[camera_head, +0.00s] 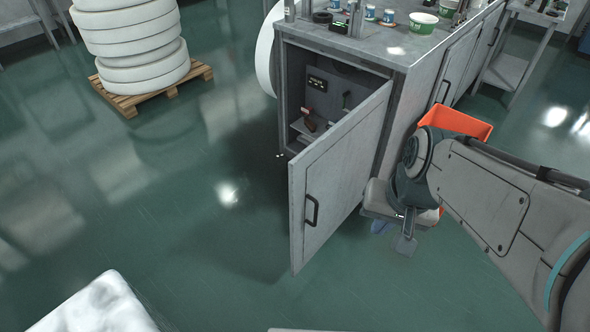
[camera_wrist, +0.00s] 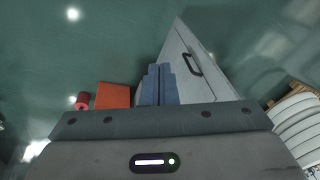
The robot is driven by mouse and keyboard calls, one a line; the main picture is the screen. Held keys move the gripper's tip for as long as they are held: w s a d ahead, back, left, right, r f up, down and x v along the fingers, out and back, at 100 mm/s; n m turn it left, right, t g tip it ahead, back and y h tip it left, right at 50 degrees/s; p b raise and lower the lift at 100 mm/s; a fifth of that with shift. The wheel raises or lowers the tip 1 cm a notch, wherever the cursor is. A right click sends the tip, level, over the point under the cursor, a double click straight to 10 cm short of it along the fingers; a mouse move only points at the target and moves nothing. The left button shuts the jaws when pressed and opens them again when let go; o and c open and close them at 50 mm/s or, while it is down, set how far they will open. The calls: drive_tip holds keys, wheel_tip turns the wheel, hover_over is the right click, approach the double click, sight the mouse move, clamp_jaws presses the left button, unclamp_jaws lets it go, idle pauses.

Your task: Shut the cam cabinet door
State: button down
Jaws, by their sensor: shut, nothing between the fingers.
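The grey cam cabinet door (camera_head: 335,175) stands swung wide open, hinged at the right side of the cabinet (camera_head: 345,48) opening. Its outer face and dark handle (camera_head: 312,210) face my side. The door also shows in the wrist view (camera_wrist: 180,75), with its handle there (camera_wrist: 193,65). My gripper (camera_wrist: 160,84) is shut and empty, its blue fingers together. In the head view it hangs low to the right of the door, on its outer side, mostly hidden by my wrist. I cannot tell whether the fingertips touch the door.
Inside the cabinet are a dark panel (camera_head: 318,84) and small levers. Cups and tubs (camera_head: 423,22) stand on its top. An orange bin (camera_head: 455,121) is beside the cabinet, behind my arm. White rolls (camera_head: 130,45) sit on a pallet at back left. The floor left of the door is clear.

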drive_tip(key=w+a+f+m+y+b, duration=0.2)
drive_tip(key=f+m+b, duration=0.1)
drive_tip(key=f, duration=0.2)
drive_tip(key=w+a+f+m+y+b, duration=0.2)
drive_tip(key=a+f+m+b, duration=0.1)
drive_tip(key=f+m, duration=0.15)
drive_tip(key=m+t+y+b, duration=0.5)
drive_tip(key=m+b, duration=0.5)
drive_tip(key=m, duration=0.6)
approach(299, 205)
drive_tip(key=shift+h, duration=0.3)
drive_tip(key=x, duration=0.1)
drive_tip(key=b+x, duration=0.1)
drive_tip(key=x, duration=0.1)
drive_tip(key=b+x, duration=0.1)
drive_tip(key=x, duration=0.1)
drive_tip(key=shift+s+a, duration=0.15)
drive_tip(key=shift+s, duration=0.1)
drive_tip(key=shift+w+a+b, duration=0.3)
drive_tip(key=shift+w+a, duration=0.15)
drive_tip(key=shift+a, duration=0.1)
